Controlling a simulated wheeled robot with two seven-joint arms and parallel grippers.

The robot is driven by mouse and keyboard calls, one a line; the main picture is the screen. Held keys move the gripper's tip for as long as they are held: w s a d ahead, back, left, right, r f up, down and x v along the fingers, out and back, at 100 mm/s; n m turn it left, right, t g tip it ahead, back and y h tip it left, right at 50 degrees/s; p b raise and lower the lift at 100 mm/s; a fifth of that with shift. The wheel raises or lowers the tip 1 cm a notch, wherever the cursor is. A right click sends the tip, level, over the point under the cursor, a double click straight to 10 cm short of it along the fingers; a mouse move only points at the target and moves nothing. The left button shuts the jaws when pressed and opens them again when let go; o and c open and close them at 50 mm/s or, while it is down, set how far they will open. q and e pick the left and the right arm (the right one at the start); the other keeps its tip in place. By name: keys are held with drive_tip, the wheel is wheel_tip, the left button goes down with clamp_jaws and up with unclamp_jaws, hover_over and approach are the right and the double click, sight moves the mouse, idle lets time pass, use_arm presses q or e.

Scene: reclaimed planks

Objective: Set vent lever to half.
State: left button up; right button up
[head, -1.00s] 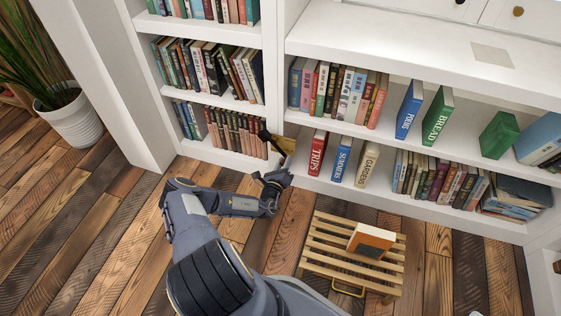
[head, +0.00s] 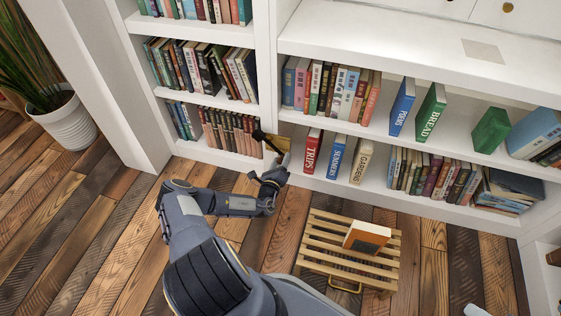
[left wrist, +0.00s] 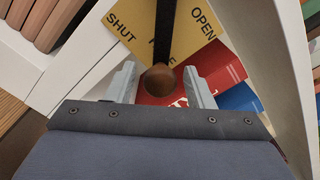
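The vent lever is a black bar with a round brown knob (left wrist: 159,79), seen in the left wrist view in front of a yellow plate (left wrist: 138,22). The plate reads SHUT on the left and OPEN on the right. The bar crosses the plate between these words and covers part of a middle label. My left gripper (left wrist: 161,88) is open, with one finger on each side of the knob in the picture and gaps on both sides. In the head view the lever (head: 262,136) shows small and dark, with my left gripper (head: 271,178) just below it. My right gripper is not in view.
White shelves (head: 350,38) with books surround the plate. A red TRIPS book (head: 310,152) stands close to its right. A slatted wooden stool (head: 325,240) with an orange book (head: 367,238) stands on the plank floor. A potted plant (head: 68,125) is at far left.

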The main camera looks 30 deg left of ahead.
use_arm(q)
drive_tip(key=shift+s+r, duration=0.1)
drive_tip(key=shift+s, duration=0.2)
drive_tip(key=p+v, duration=0.3)
drive_tip(key=v, duration=0.4)
drive_tip(key=shift+s+d, duration=0.1)
drive_tip(key=shift+d, duration=0.05)
